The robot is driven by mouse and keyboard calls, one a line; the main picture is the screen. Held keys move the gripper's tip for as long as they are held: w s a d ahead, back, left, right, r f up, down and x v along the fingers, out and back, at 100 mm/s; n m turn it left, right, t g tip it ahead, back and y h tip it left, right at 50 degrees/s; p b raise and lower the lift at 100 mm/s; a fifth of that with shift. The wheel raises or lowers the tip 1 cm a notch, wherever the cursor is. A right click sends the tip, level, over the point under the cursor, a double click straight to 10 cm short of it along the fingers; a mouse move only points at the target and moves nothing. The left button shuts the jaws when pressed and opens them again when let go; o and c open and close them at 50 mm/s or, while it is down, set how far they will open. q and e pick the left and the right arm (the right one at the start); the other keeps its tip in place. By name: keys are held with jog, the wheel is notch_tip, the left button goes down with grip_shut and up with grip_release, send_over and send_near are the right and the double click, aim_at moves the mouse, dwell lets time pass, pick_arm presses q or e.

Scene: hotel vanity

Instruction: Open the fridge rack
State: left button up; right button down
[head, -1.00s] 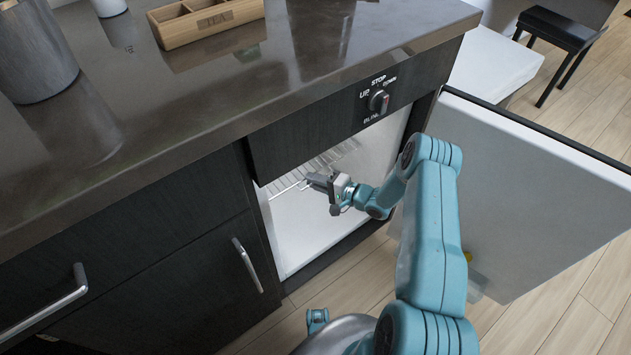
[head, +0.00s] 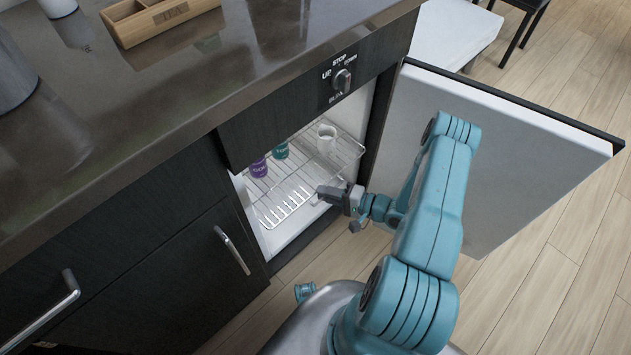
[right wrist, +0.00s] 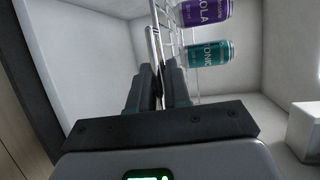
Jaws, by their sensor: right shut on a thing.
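The wire fridge rack (head: 290,196) is slid partly out of the open fridge under the counter. It carries a purple can (head: 258,168), a teal can (head: 281,150) and a white mug (head: 327,138). My right gripper (head: 328,194) is at the rack's front edge, shut on it. In the right wrist view, the fingers (right wrist: 158,88) close around the rack's front wire, with the rack (right wrist: 168,25), purple can (right wrist: 207,12) and teal can (right wrist: 210,52) beyond. My left gripper is not in view.
The fridge door (head: 480,150) stands wide open on the right, behind my right arm. The dark counter (head: 200,90) overhangs the fridge, with a wooden box (head: 160,22) on top. A closed cabinet door (head: 180,255) is on the left. Wooden floor lies in front.

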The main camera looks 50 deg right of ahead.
jog(key=shift+s+a+f, duration=0.1)
jog(key=shift+s+f, duration=0.1)
jog(key=shift+s, duration=0.65)
jog(key=c, duration=1.2)
grip_release()
jog(key=shift+c, duration=0.2)
jog(key=shift+r, duration=0.1)
jog(key=p+v, duration=0.2)
jog(key=v, duration=1.4)
jog(key=shift+p, duration=0.3)
